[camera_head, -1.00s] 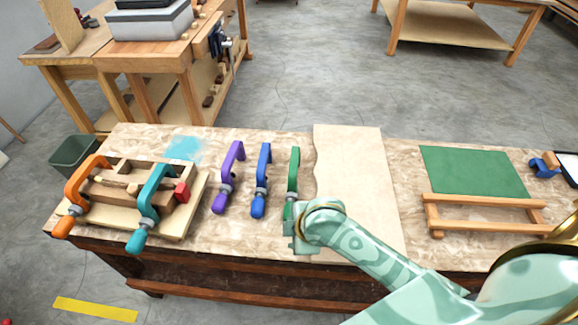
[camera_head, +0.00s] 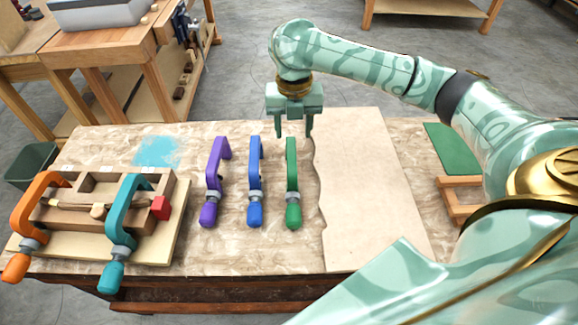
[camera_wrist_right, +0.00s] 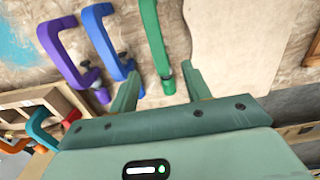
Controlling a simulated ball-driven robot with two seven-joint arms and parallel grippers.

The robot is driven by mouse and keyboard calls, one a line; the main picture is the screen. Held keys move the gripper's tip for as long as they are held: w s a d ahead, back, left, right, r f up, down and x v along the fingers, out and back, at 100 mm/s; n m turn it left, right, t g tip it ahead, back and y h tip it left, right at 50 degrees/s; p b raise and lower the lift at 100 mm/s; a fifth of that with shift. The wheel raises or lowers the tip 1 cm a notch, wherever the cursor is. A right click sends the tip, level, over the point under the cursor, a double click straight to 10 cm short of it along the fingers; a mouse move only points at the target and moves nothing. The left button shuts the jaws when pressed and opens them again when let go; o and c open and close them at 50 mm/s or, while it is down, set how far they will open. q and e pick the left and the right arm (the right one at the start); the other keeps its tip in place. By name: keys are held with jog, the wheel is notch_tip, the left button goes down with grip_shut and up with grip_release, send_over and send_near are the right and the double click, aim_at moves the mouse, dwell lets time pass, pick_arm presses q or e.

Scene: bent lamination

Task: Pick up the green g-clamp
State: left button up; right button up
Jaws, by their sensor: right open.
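The green g-clamp (camera_head: 292,185) lies on the workbench, its frame toward the far side and its handle toward the near edge. It is the rightmost of three loose clamps in the head view. In the right wrist view the green g-clamp (camera_wrist_right: 155,42) lies beyond the fingers. My right gripper (camera_head: 293,134) is open and empty, fingers pointing down, above the far end of the green clamp. In the right wrist view my right gripper (camera_wrist_right: 160,85) has its fingers spread, apart from the clamp. My left gripper is not in view.
A blue clamp (camera_head: 255,180) and a purple clamp (camera_head: 214,180) lie to the left. A thin pale board (camera_head: 365,190) lies just right of the green clamp. Orange (camera_head: 32,225) and teal (camera_head: 122,220) clamps hold a wooden assembly at left. A green mat (camera_head: 452,148) lies at right.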

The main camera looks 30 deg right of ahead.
jog(key=b, duration=0.1)
send_over(292, 156)
notch_tip(292, 156, down, 4)
jog(key=shift+f, duration=0.15)
jog(key=shift+f+b, duration=0.4)
jog(key=shift+f, duration=0.05)
notch_tip(292, 156, down, 5)
jog(key=b, duration=0.3)
jog(key=shift+a+f, duration=0.1)
jog(key=shift+f, duration=0.1)
jog(key=shift+r, duration=0.2)
jog(key=shift+f+p, duration=0.25)
jog(key=shift+p, duration=0.05)
jog(key=c, duration=1)
